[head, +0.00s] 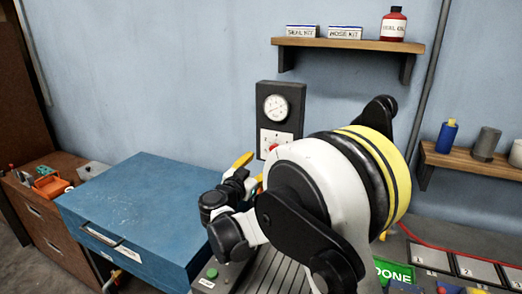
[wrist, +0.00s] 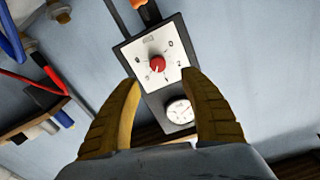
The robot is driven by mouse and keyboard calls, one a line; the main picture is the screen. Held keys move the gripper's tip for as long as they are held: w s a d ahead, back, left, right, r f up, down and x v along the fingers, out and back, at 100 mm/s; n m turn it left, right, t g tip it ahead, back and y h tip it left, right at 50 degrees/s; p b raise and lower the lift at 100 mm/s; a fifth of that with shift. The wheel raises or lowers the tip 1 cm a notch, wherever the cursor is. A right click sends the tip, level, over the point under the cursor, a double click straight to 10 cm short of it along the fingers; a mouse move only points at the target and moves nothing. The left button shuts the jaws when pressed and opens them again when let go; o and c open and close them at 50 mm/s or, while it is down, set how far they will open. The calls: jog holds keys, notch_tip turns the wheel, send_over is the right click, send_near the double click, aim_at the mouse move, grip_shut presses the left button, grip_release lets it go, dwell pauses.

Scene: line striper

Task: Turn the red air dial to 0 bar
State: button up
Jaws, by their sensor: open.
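The red dial (wrist: 157,64) sits at the middle of a white numbered plate (wrist: 148,50) in the wrist view, where the panel appears turned upside down. I cannot tell which number the dial points to. In the head view the dial (head: 273,147) shows only in part, just above my arm, below the round gauge (head: 276,108) on the dark wall panel (head: 296,92). My gripper (wrist: 160,78) is open and empty. Its two yellow fingers stand apart in front of the panel, with the dial seen between and slightly beyond the tips. I see no contact.
A blue cabinet (head: 140,200) stands left below the panel. A shelf (head: 345,45) with kit boxes and a red bottle hangs above. Another shelf (head: 470,160) with small containers is at the right. My arm covers much of the machine below.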

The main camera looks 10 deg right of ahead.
jog(key=b+x, duration=0.1)
jog(key=x, duration=0.9)
jog(key=shift+s+d+b, duration=0.1)
jog(key=shift+d+b, duration=0.15)
jog(key=shift+b, duration=0.1)
jog(key=shift+c, duration=0.2)
grip_shut()
